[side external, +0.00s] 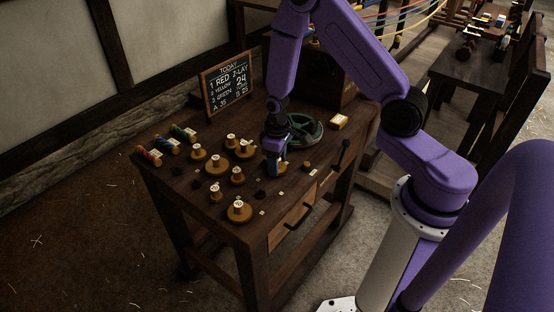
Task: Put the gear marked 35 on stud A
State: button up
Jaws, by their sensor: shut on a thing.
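My gripper (275,156) points down over the right part of the dark wooden bench (180,186), close to its top. It is shut on a brass-coloured gear (282,168), mostly hidden by the fingers. Its number cannot be read here. Several other brass gears with white-marked hubs stand to the left, among them a large one at the front (239,212) and another large one farther back (217,165). Their numbers are too small to read surely. Small dark round pieces that may be studs show at the right (306,166) and front (260,195); I cannot tell which is A.
A green ring-shaped part (305,130) lies just behind my gripper. A chalkboard (227,82) reading A 35, B 25 stands at the back. Coloured bobbins (166,146) lie at the left. A small yellowish box (338,121) sits at the back right.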

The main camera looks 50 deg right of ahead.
jog(key=shift+f, duration=0.2)
jog(key=o, duration=1)
jog(key=shift+r, duration=4)
